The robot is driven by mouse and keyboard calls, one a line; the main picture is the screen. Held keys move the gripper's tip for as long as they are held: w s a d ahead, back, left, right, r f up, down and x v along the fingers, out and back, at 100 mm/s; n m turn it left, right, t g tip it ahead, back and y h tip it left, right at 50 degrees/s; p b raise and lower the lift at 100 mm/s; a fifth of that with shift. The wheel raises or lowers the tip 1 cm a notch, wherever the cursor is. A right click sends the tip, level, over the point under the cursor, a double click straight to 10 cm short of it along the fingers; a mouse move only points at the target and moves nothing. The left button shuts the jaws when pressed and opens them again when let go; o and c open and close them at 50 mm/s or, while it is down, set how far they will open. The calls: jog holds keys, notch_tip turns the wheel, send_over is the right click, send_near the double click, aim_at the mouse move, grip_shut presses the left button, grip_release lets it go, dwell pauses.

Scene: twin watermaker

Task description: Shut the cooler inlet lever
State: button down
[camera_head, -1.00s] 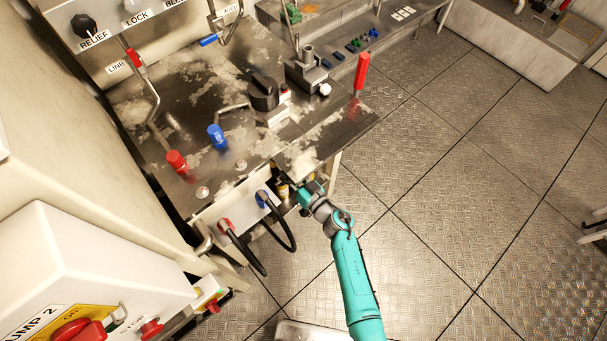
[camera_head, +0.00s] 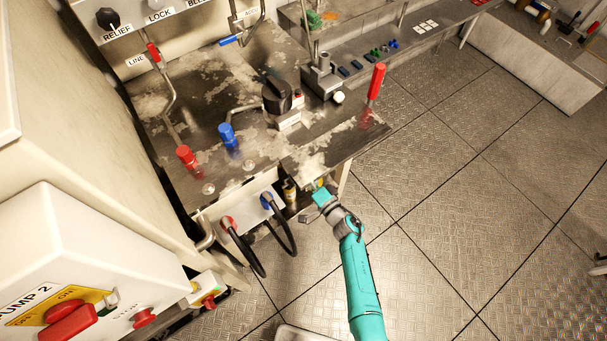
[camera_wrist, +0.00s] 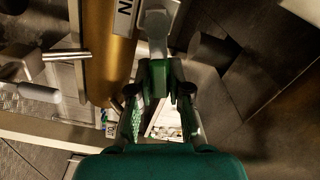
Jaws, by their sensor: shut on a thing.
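In the wrist view a pale grey lever (camera_wrist: 157,22) runs down from the top middle, beside a brass-coloured pipe (camera_wrist: 108,55). In the head view my gripper (camera_head: 320,193) is low beside the worktop's front corner. The lever is too small and hidden to make out there; a small brass-coloured part (camera_head: 289,190) shows just left of the gripper.
The worktop (camera_head: 205,95) overhangs just above my gripper, with a red-handled lever (camera_head: 376,82) at its right corner. Black cables (camera_head: 245,252) hang left of the gripper. A metal stub (camera_wrist: 30,62) lies left in the wrist view. The floor (camera_head: 470,210) to the right is clear.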

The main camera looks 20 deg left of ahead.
jog(key=shift+w+d+f+m, duration=0.1)
jog(key=shift+f+m, duration=0.3)
jog(key=shift+m, duration=0.45)
jog(key=shift+w+f+m, duration=0.1)
jog(key=shift+f+m, duration=0.3)
jog(key=shift+m, duration=0.45)
jog(key=c, duration=1.1)
grip_release()
jog(key=shift+s, duration=0.1)
jog(key=v, duration=1.2)
